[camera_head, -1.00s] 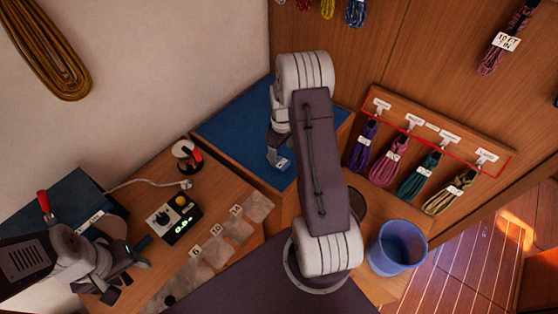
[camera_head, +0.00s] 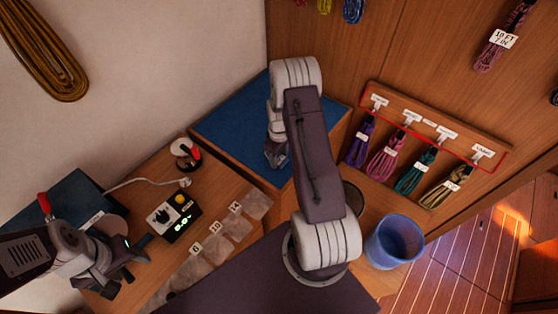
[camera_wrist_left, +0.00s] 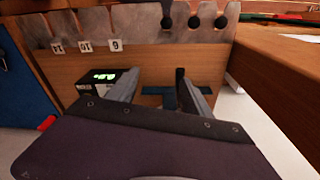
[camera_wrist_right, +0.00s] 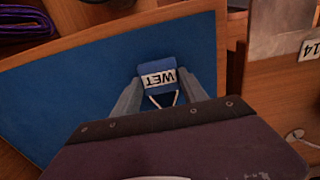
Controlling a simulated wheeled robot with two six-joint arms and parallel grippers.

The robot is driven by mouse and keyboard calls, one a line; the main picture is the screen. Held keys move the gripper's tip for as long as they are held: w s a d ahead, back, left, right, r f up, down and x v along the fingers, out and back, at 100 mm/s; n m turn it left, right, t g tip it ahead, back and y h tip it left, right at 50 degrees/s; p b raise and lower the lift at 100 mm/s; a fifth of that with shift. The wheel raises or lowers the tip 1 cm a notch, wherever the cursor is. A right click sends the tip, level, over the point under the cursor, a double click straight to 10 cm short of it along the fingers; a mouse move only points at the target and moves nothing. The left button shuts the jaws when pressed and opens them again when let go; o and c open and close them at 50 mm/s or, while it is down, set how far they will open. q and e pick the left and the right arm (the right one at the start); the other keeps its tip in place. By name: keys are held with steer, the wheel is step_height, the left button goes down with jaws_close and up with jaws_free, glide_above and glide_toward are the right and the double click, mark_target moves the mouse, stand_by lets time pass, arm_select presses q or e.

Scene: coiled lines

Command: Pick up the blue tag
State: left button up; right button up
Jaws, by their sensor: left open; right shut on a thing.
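The blue tag (camera_wrist_right: 157,68) has a white label reading WET and a cord loop. In the right wrist view it lies between the fingertips of my right gripper (camera_wrist_right: 165,90), which is shut on it. The blue mat (camera_wrist_right: 75,100) is behind it; I cannot tell whether the tag still touches the mat. In the head view my right gripper (camera_head: 277,160) is over the blue mat, and the tag is mostly hidden there. My left gripper (camera_head: 138,258) is open and empty near the control box (camera_head: 174,218), also seen in the left wrist view (camera_wrist_left: 158,88).
A blue bucket (camera_head: 395,243) stands at right. Coiled lines hang on a labelled rack (camera_head: 425,118). A white cable (camera_head: 135,183) crosses the bench behind the box.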

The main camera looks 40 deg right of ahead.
mark_target(280, 159)
step_height(280, 159, up, 4)
steer(key=shift+d+r+b, duration=0.15)
steer(key=shift+b, duration=0.45)
steer(key=s+d+r, duration=0.1)
steer(key=s+r, duration=0.1)
steer(key=s, duration=0.1)
steer(key=s+d+r+b, duration=0.1)
steer(key=s+r, duration=0.1)
steer(key=s, duration=0.2)
steer(key=s+d+r, duration=0.1)
steer(key=s+r, duration=0.1)
steer(key=s, duration=0.2)
steer(key=shift+d+r+b, duration=0.3)
steer(key=shift+d+r, duration=0.1)
